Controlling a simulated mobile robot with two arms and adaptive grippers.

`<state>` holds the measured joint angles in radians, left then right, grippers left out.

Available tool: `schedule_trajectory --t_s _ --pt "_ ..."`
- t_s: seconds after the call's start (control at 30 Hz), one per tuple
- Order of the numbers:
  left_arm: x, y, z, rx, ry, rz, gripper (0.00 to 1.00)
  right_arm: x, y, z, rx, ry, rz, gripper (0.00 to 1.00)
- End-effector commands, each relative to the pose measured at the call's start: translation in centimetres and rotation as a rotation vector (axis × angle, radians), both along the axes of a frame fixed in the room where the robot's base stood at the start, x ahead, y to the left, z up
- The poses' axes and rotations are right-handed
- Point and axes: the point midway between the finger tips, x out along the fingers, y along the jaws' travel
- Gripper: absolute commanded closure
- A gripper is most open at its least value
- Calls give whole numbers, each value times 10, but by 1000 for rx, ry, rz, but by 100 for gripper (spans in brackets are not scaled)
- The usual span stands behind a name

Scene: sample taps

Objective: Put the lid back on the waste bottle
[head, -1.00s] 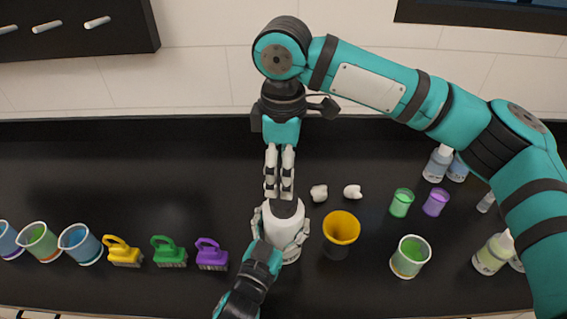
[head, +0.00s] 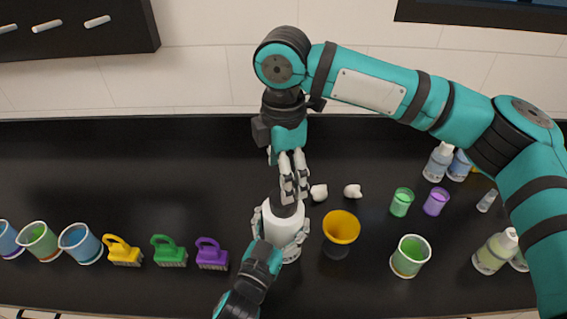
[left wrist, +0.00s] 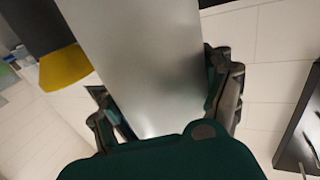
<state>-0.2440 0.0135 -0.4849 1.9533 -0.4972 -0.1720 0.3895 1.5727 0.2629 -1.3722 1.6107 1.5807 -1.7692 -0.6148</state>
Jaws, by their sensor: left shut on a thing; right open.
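The white waste bottle (head: 283,224) stands upright on the black counter in the head view. My left gripper (head: 281,231) is shut around its body, one finger on each side. In the left wrist view, the bottle's pale grey wall (left wrist: 150,70) fills the space between the left fingers (left wrist: 168,100). My right gripper (head: 293,180) is open and points down just above the bottle's top, its fingers partly covering it. A dark grey part shows at the bottle's top; I cannot tell whether it is the lid or the neck.
A yellow funnel-shaped cup (head: 341,227) and two small white pieces (head: 319,192) (head: 352,191) lie close right. A green beaker (head: 410,256) is farther right. Yellow, green and purple brushes (head: 211,254) stand left. The counter's back left is clear.

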Motion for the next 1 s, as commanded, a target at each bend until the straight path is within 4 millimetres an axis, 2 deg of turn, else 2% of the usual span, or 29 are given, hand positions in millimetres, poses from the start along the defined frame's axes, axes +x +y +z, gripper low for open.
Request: schedule_trajectory --t_s 0.1,0.33,0.5,0.77,1.0 --pt "0 0 0 -1 -1 0 100 -1 -1 -21 -2 3 0 23" --pt "0 0 0 -1 -1 0 100 0 -1 -51 -2 1 -2 23" --pt "0 0 1 -1 -1 0 100 0 -1 -61 0 0 -2 23" --pt "0 0 0 -1 -1 0 100 0 -1 -62 0 0 -2 23" --pt "0 0 1 -1 -1 0 100 0 -1 -62 0 0 -2 52"
